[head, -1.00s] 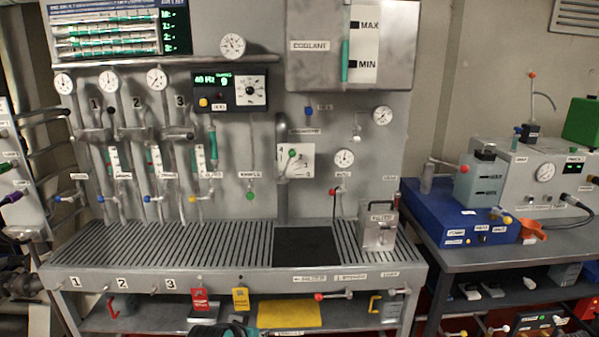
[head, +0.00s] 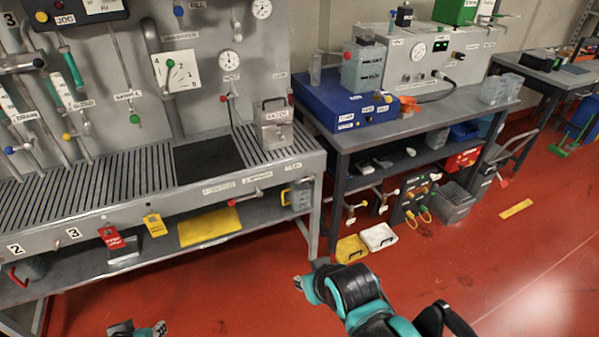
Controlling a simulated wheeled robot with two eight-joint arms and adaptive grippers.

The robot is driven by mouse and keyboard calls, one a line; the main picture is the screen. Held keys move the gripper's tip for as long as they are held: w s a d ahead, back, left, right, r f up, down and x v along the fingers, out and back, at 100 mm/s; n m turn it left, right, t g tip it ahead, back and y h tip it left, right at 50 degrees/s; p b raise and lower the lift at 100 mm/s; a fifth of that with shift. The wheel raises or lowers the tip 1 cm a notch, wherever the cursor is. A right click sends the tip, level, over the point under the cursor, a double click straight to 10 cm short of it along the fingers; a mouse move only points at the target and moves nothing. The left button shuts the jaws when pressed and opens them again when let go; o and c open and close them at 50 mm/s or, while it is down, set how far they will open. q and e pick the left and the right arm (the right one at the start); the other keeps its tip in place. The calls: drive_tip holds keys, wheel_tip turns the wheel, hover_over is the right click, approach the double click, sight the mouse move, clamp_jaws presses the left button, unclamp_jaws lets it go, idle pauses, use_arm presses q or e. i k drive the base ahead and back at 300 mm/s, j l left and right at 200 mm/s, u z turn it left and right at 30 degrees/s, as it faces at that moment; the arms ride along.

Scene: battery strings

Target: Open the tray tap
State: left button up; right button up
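A small tap with a red knob (head: 231,202) and a grey lever sits on the front edge of the slatted bench tray (head: 110,192), under small labels I cannot read clearly. I cannot tell for sure that it is the tray tap. My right gripper (head: 301,284) is in front of the bench, low and to the right of this tap, apart from it. My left gripper (head: 158,328) shows only partly at the bottom edge, left of the tap and apart from the bench. Both look empty, but their finger openings are too small to judge.
A metal canister (head: 270,132) and a black mat (head: 209,160) are on the bench. Red (head: 112,237) and yellow (head: 155,225) tags hang from its front edge. A blue unit (head: 345,108) stands on the right table.

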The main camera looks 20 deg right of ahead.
sight(312, 177)
drive_tip(key=i+j+z, duration=0.15)
drive_tip(key=i+z, duration=0.2)
drive_tip(key=i+j+z, duration=0.2)
drive_tip(key=z, duration=0.2)
drive_tip(key=i+j+z, duration=0.35)
drive_tip(key=k+l, duration=0.05)
